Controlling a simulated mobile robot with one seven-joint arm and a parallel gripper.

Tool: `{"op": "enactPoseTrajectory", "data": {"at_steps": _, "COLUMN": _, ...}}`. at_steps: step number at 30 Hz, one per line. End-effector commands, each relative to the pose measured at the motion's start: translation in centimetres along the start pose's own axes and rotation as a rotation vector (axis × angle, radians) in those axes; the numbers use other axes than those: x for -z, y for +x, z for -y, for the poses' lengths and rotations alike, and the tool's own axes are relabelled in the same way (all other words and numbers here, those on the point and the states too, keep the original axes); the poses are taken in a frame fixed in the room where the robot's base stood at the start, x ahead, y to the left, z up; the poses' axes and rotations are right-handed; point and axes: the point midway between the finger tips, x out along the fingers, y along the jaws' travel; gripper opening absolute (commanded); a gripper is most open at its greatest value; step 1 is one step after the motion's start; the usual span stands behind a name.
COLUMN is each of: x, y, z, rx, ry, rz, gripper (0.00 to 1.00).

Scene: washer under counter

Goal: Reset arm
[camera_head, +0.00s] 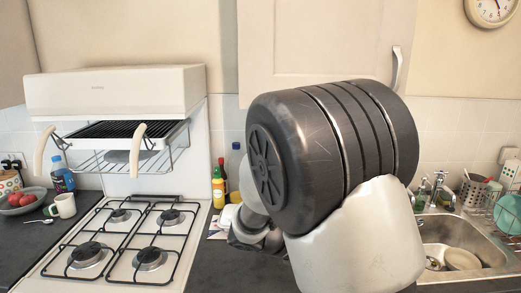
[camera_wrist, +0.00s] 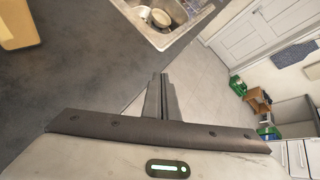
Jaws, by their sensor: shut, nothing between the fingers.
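My gripper (camera_wrist: 160,95) shows in the wrist view with its two dark fingers together and nothing between them. It points over the edge of the dark counter (camera_wrist: 70,75), with tiled floor (camera_wrist: 195,85) beyond. In the head view my arm is raised in the middle, folded above the counter. A large dark joint and a white link fill much of the picture. The fingers cannot be made out in the head view.
A gas hob (camera_head: 128,245) with a grill rack (camera_head: 130,143) above is at left. A sink (camera_head: 462,240) with dishes is at right. Bottles (camera_head: 218,187), a mug (camera_head: 64,205) and a fruit bowl (camera_head: 20,201) stand on the counter. Green items (camera_wrist: 237,85) lie on the floor.

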Motion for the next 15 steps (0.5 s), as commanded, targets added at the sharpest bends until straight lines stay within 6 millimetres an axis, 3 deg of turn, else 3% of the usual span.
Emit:
{"op": "enactPoseTrajectory", "data": {"at_steps": 1, "x": -0.8, "y": -0.7, "z": 2.8, "rx": -0.006, "ry": 0.178, "rz": -0.096, "gripper": 0.0}}
{"op": "enactPoseTrajectory", "data": {"at_steps": 6, "x": -0.4, "y": -3.5, "z": 9.6, "rx": 0.013, "ry": 0.784, "rz": -0.406, "gripper": 0.0}}
{"op": "enactPoseTrajectory", "data": {"at_steps": 12, "x": -0.1, "y": -8.7, "z": 15.4, "rx": 0.088, "ry": 1.478, "rz": -0.749, "gripper": 0.0}}
{"op": "enactPoseTrajectory", "data": {"at_steps": 15, "x": -0.1, "y": -11.4, "z": 17.4, "rx": 0.139, "ry": 1.787, "rz": -0.909, "gripper": 0.0}}
